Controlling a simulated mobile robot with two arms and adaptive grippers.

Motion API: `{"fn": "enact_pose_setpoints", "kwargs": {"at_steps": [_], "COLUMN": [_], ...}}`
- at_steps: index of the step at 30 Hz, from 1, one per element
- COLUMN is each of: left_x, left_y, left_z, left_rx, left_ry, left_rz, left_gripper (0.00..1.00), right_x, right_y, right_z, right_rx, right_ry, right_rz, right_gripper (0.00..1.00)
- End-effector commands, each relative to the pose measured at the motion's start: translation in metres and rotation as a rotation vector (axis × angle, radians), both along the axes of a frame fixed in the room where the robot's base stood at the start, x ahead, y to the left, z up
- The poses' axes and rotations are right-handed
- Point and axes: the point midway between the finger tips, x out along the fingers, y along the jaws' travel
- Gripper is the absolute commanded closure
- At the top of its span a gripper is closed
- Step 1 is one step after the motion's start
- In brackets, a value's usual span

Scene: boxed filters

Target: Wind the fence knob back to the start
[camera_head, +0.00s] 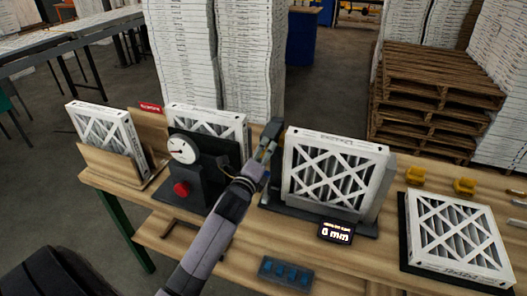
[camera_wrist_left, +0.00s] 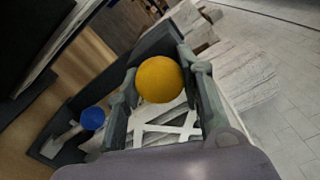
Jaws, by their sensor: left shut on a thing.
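My left gripper (camera_head: 264,152) reaches over the wooden bench to the left end of a black fixture (camera_head: 278,138). In the left wrist view, its two fingers are shut on a round yellow knob (camera_wrist_left: 160,79); in the head view the gripper mostly hides this knob. A blue knob (camera_wrist_left: 92,118) on a pale stem stands beside the gripper, apart from it. A white-framed pleated filter (camera_head: 336,168) stands upright in the fixture, right of the gripper. The small display (camera_head: 336,232) in front appears to read 0 mm. My right gripper is not in view.
A dial gauge (camera_head: 183,149) with a red button (camera_head: 181,189) stands left of my forearm. Another filter leans in a wooden holder (camera_head: 108,163). A filter lies flat (camera_head: 458,238) at the right, near yellow blocks (camera_head: 464,187). A blue-buttoned panel (camera_head: 286,271) sits at the front.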

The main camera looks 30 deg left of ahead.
Motion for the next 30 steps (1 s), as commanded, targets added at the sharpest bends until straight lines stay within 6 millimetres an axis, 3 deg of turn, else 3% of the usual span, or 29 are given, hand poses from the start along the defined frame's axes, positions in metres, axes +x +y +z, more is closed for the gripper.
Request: {"fn": "enact_pose_setpoints", "kwargs": {"at_steps": [30], "left_x": [0.0], "left_y": [0.001], "left_z": [0.003], "left_rx": [-0.943], "left_ry": [-0.227], "left_rz": [0.002], "left_gripper": [0.93], "right_x": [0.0], "right_y": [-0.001], "right_z": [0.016], "right_rx": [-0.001], "right_ry": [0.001], "right_rz": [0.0], "right_gripper": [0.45]}}
